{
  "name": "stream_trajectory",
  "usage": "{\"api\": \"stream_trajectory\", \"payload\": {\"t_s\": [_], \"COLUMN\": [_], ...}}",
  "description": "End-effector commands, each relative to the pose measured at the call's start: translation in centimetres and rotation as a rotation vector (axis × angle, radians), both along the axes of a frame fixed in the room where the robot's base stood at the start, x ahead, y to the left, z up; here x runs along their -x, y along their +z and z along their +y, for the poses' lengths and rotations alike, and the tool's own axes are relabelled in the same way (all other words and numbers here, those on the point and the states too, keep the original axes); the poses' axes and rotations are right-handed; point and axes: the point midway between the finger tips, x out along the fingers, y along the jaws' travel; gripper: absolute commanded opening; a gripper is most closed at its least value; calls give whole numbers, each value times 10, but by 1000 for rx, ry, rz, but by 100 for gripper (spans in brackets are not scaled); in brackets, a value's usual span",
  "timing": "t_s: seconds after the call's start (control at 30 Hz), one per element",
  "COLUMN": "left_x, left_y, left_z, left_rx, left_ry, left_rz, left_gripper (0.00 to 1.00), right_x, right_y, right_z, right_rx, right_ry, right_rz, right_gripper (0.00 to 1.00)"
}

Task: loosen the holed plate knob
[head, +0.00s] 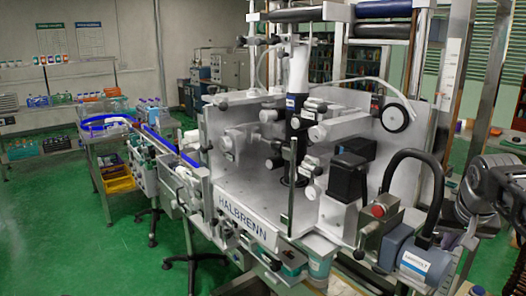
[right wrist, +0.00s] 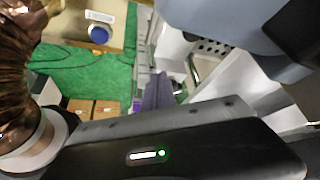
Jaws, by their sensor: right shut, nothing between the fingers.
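My right arm (head: 490,190) comes in at the right edge of the head view, beside the machine's right end. In the right wrist view my right gripper (right wrist: 158,92) seems to be the narrow purple-grey pair of fingers above the dark housing; they are together and empty. A pale plate with several holes (right wrist: 212,47) shows in the right wrist view, right of and beyond the fingers and apart from them in the picture. I cannot make out its knob in either view. My left gripper is not in view.
The sleeve applicator (head: 255,205) fills the middle of the head view. A black curved hose (head: 437,190), a grey-blue motor (head: 410,258) and a box with a red button (head: 378,211) stand at its right end, near my arm. Green floor (head: 60,235) is open at left.

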Motion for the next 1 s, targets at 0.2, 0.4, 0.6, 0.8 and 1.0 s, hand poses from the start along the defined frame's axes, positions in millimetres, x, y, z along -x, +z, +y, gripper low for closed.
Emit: {"api": "stream_trajectory", "payload": {"t_s": [0.2, 0.4, 0.6, 0.8, 1.0], "left_x": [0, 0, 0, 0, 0], "left_y": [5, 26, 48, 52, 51], "left_z": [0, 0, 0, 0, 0], "left_rx": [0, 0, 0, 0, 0], "left_ry": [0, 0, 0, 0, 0], "left_rz": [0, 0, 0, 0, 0], "left_gripper": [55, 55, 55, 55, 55], "right_x": [0, 0, 0, 0, 0], "right_y": [5, 30, 55, 61, 60], "right_z": [0, 0, 0, 0, 0], "right_rx": [0, 0, 0, 0, 0], "right_ry": [0, 0, 0, 0, 0], "right_rz": [0, -1, -1, 1, 1], "right_gripper": [0, 0, 0, 0, 0]}}
